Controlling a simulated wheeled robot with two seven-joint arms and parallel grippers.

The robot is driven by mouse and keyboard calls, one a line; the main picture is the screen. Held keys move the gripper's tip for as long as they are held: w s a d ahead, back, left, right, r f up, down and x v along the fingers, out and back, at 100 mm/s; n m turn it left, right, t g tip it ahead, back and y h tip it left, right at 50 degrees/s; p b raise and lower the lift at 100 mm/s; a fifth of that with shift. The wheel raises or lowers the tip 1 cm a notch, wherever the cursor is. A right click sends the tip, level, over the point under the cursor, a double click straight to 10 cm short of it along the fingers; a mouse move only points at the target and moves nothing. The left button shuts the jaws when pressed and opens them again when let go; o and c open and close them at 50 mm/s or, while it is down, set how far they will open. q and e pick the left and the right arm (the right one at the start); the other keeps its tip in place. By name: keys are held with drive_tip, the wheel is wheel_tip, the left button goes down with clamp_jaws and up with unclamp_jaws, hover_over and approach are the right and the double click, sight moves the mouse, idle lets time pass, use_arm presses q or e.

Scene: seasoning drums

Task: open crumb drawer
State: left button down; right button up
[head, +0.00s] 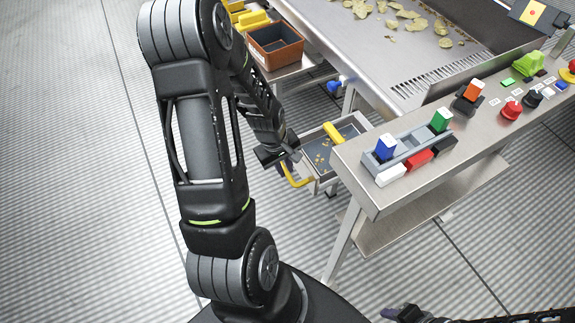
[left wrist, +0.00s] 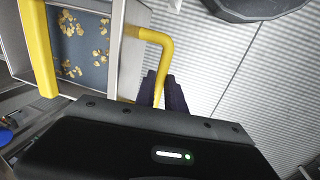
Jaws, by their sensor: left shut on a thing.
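The crumb drawer (head: 312,166) is a grey metal tray under the chip table. It stands out from the frame, and its blue-grey floor with yellow crumbs shows. Its yellow handle (head: 297,182) is on the near left face. My left gripper (head: 286,160) is at this handle, pointing down. In the left wrist view the handle (left wrist: 164,46) curves down to the dark fingers of my left gripper (left wrist: 163,92), which are shut on it; the contact is partly hidden. The drawer floor (left wrist: 82,46) shows crumbs there too. My right gripper (head: 400,313) shows only partly at the bottom edge.
A yellow bar (head: 333,133) crosses above the drawer. A steel control bench (head: 365,180) with switches and buttons stands close on the right. A brown bin (head: 276,47) stands on a shelf behind. The striped floor (head: 80,200) left of the drawer is clear.

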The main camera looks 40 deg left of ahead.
use_arm(q)
drive_tip(key=c, duration=1.4)
unclamp_jaws()
wheel_tip(320, 180, up, 8)
drive_tip(key=s, duration=0.1)
drive_tip(key=shift+s+a+f, duration=0.15)
drive_tip(key=shift+s, duration=0.05)
